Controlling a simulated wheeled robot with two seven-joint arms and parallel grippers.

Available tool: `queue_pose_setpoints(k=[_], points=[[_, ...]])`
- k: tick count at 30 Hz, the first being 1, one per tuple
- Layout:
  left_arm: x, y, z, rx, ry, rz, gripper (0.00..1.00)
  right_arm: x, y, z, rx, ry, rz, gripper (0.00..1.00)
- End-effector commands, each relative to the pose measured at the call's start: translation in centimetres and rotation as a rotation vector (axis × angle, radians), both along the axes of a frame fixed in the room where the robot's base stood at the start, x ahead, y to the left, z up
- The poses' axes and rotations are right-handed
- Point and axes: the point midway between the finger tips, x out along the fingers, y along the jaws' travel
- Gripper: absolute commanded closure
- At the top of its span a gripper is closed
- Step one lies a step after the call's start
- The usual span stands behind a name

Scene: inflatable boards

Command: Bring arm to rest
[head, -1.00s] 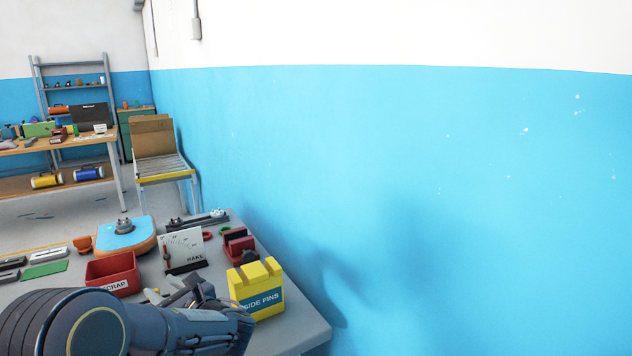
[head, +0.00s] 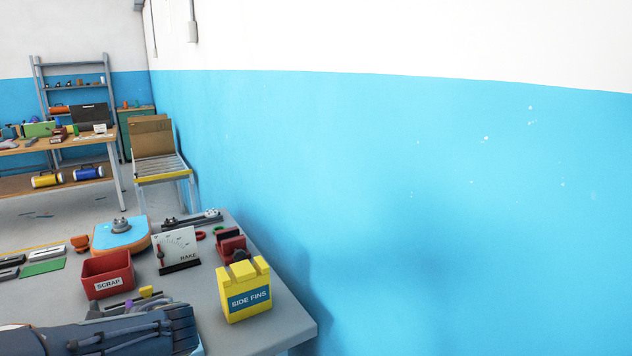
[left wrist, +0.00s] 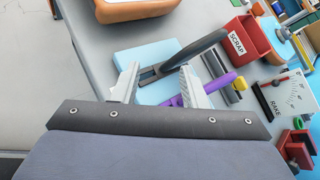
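My left arm (head: 125,335) comes in from the left along the bottom of the head view, over the grey workbench (head: 205,305); its fingers are hidden there. In the left wrist view my left gripper (left wrist: 160,67) has its two pale fingers spread apart. A dark curved piece (left wrist: 200,48) and a light-blue pad (left wrist: 145,58) show behind and between the fingers. I see nothing clamped, though whether a finger touches the dark piece is unclear. A purple tool with a yellow end (left wrist: 215,85) lies near the right finger. My right gripper is in neither view.
On the bench stand a red SCRAP bin (head: 108,272), a white RAKE gauge (head: 175,247), a yellow SIDE FINS box (head: 245,290) and a blue-topped orange block (head: 122,235). A blue and white wall (head: 400,180) bounds the right. Another table stands far left.

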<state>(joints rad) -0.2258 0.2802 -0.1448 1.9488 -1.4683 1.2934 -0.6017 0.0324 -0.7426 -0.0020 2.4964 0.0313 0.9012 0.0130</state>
Motion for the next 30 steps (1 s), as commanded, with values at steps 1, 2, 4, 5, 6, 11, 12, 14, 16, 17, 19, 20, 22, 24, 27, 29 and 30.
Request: queue_pose_setpoints(k=[1,2,4,5,6,11,12,14,16,17,19,20,22,24,27,29,30], points=[[-2.1,0.2,0.2,-0.094,-0.038,0.063,0.61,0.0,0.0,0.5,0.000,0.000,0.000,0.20],[-3.3,0.1,0.0,-0.155,-0.062,0.104,0.61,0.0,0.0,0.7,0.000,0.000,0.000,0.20],[-6.6,-0.5,-0.4,-0.323,-0.128,0.219,0.61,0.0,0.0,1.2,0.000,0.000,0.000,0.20],[-8.1,-1.0,-0.6,-0.404,-0.162,0.276,0.61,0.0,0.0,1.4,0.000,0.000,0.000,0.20],[-10.1,-2.0,-0.8,-0.520,-0.212,0.360,0.61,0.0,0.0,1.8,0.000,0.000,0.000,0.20],[-16.7,-7.9,-0.8,-0.981,-0.417,0.717,0.61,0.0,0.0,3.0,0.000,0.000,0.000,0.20],[-17.8,-9.5,-0.5,-1.087,-0.464,0.804,0.61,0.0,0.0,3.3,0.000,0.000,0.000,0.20],[-19.1,-11.7,0.0,-1.230,-0.528,0.924,0.61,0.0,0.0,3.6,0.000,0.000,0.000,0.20],[-20.1,-13.9,0.7,-1.373,-0.588,1.046,0.61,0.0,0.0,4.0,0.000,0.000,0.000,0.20],[-20.5,-14.7,1.0,-1.424,-0.607,1.093,0.61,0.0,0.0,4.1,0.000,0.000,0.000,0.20],[-20.9,-16.1,1.5,-1.520,-0.643,1.178,0.61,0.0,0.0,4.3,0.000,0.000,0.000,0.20],[-21.1,-16.6,1.7,-1.551,-0.654,1.206,0.61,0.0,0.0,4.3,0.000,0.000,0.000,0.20],[-21.2,-17.3,2.0,-1.603,-0.669,1.252,0.61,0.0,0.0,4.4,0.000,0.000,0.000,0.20],[-21.3,-17.7,2.2,-1.627,-0.677,1.276,0.61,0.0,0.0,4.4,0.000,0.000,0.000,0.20],[-21.3,-17.8,2.2,-1.633,-0.677,1.283,0.61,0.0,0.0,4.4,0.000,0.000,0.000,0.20],[-21.3,-17.8,2.1,-1.632,-0.676,1.282,0.61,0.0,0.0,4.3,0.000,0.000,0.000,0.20],[-21.3,-17.7,2.2,-1.631,-0.676,1.281,0.61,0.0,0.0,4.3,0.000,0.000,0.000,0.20]])
